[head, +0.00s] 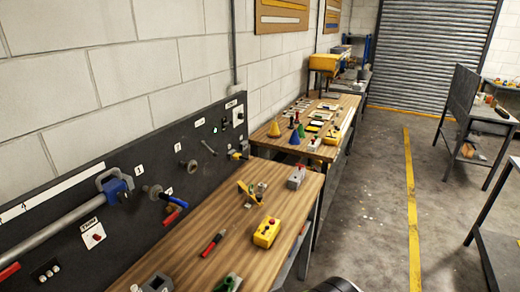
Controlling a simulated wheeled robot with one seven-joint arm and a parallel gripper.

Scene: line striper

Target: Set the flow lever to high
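A dark panel (125,245) stands along the wall behind the near workbench and carries several controls. I cannot tell for sure which one is the flow lever, because the labels are too small to read. A thin dark lever (208,147) sits tilted on the right part of the panel. A blue-handled control (173,196) and a red handle (171,217) are lower, near the middle. No high mark or setting is readable. My gripper is not in view; a dark rounded part at the bottom edge may be mine.
The near wooden bench (190,235) holds a yellow box with a red button (266,232), a red screwdriver (214,242) and a grey box (296,176). A pipe (65,220) runs along the panel. Free floor (365,205) lies right of the benches, with a yellow line (411,200).

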